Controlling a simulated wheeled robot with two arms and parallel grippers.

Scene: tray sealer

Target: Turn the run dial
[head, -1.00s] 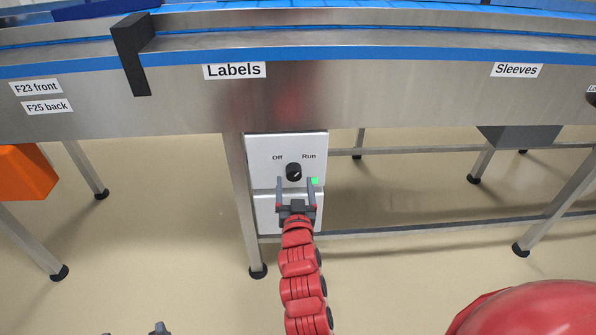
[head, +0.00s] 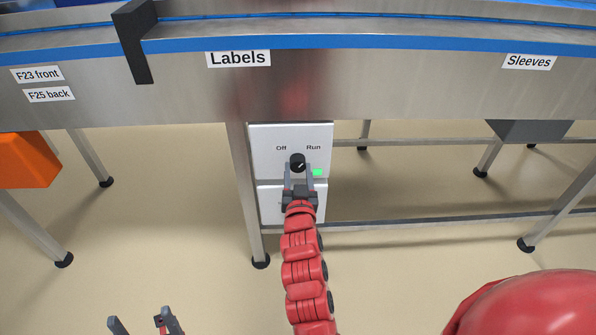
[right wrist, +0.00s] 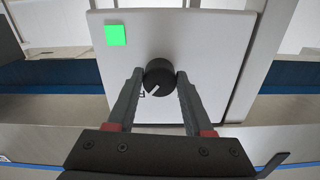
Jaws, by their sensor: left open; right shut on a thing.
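The run dial (head: 297,161) is a round black knob with a white pointer mark, on a pale control panel (head: 265,150) under the conveyor. "Off" is printed to its upper left and "Run" to its upper right. The pointer slants to the upper right, towards "Run". My right gripper (head: 298,170) is shut on the dial, one finger on each side. The right wrist view, seen upside down, shows the dial (right wrist: 159,78) between the fingertips (right wrist: 160,84). My left gripper (head: 145,324) is open and empty at the bottom left, away from the panel.
A green square light (head: 317,173) glows at the panel's lower right. The steel conveyor frame (head: 400,90) spans above, with a "Labels" sign (head: 238,58). A table leg (head: 244,190) stands just left of the panel. An orange bin (head: 25,160) is at far left.

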